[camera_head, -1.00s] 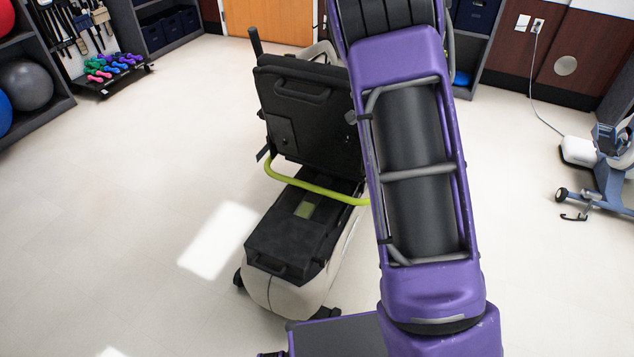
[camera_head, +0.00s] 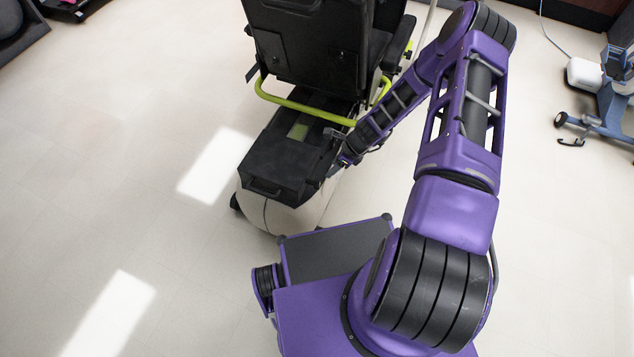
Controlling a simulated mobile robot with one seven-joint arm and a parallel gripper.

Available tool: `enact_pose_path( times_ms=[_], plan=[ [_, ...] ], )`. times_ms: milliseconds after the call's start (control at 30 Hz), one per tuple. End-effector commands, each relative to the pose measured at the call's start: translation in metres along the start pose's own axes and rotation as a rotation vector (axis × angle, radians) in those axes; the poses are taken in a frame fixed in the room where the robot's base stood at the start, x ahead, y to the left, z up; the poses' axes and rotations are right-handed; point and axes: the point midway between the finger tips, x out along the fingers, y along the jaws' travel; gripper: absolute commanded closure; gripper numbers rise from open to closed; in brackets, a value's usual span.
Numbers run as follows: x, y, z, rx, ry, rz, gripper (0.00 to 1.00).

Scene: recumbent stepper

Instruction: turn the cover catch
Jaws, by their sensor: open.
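The recumbent stepper stands ahead with its black seat back (camera_head: 308,40) upright. A yellow-green bar (camera_head: 300,104) crosses behind the seat, above the black rear cover (camera_head: 268,158). The cover has a handle (camera_head: 262,188) at its near end and a small greenish panel (camera_head: 299,131) on top. My gripper (camera_head: 334,166) is at the right edge of the cover, pointing down and left. It is open, but its fingers are small and dark against the cover. I cannot make out the cover catch, nor whether my gripper touches it.
A blue exercise machine (camera_head: 608,100) with a white part stands at the far right. A dark rack (camera_head: 70,8) is at the top left. The pale floor (camera_head: 90,170) is clear to the left and right of the stepper.

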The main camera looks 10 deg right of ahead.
Motion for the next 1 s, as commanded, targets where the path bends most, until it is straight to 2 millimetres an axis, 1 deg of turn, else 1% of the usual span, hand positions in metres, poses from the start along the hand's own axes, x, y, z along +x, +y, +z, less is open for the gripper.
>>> enact_pose_path(
  times_ms=[33,400,500,600,700,800,1000],
  plan=[
    [0.013,0.001,-0.001,0.000,0.001,0.002,0.48],
    [0.095,0.001,-0.001,-0.002,0.002,0.002,0.48],
    [0.115,0.001,-0.002,-0.002,0.002,0.001,0.48],
    [0.130,0.001,-0.002,-0.001,0.002,0.001,0.48],
    [0.141,0.000,-0.002,-0.001,0.002,0.000,0.48],
    [0.146,-0.001,-0.001,-0.001,0.002,-0.001,0.48],
    [0.149,0.000,-0.001,-0.001,0.002,-0.001,0.48]
  ],
)
